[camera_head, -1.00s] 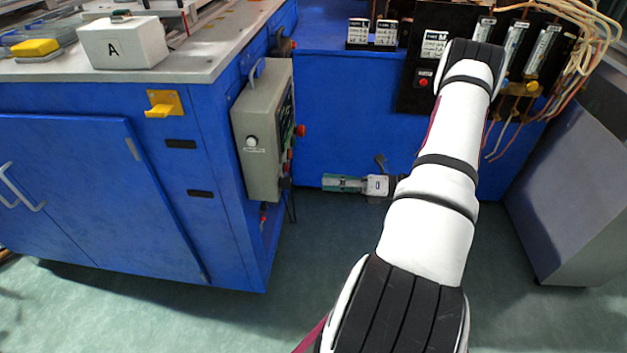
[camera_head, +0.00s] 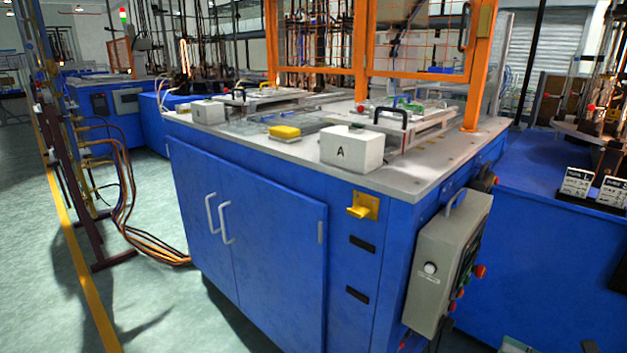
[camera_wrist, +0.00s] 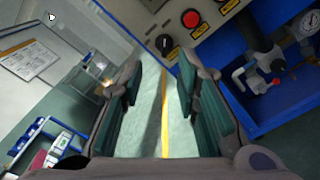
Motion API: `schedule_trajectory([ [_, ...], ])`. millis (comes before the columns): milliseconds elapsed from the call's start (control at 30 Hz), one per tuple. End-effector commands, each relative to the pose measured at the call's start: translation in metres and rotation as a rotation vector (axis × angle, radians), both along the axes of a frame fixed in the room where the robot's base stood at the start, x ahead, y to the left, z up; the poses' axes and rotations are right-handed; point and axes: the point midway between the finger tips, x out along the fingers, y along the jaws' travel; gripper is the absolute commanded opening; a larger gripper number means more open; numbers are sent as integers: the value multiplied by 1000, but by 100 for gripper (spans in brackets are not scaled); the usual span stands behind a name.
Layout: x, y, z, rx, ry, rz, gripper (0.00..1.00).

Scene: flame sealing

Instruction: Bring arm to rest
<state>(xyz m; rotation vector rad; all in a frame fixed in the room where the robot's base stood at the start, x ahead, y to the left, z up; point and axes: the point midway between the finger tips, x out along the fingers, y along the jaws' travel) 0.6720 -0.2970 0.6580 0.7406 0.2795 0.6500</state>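My gripper (camera_wrist: 161,98) shows in the wrist view with its two green-padded fingers spread apart. It is open, and only floor with a yellow line shows between the fingers. In the head view my arm and gripper are out of the picture.
A blue cabinet (camera_head: 270,215) with a grey top stands in the head view, with a grey control box (camera_head: 440,265) on its right side. Open floor (camera_head: 150,290) is at left. A panel with a red button (camera_wrist: 190,18) is near my gripper.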

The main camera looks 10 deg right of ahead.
Motion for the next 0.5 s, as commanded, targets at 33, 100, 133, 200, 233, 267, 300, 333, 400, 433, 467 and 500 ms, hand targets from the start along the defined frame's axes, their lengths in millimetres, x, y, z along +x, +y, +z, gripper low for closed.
schedule_trajectory([
  [33,5,6,11,-31,-10,36,29],
  [100,12,19,29,-89,-27,104,29],
  [133,16,26,39,-121,-37,140,29],
  [200,22,46,61,-201,-63,234,29],
  [233,25,55,71,-236,-76,277,29],
  [267,26,64,80,-270,-91,319,29],
  [300,28,76,93,-317,-111,375,29],
  [333,28,85,102,-351,-126,416,29],
  [400,28,108,121,-429,-163,515,29],
  [433,28,117,130,-463,-182,556,29],
  [467,26,126,138,-494,-200,598,29],
  [500,24,139,148,-540,-226,653,29],
])
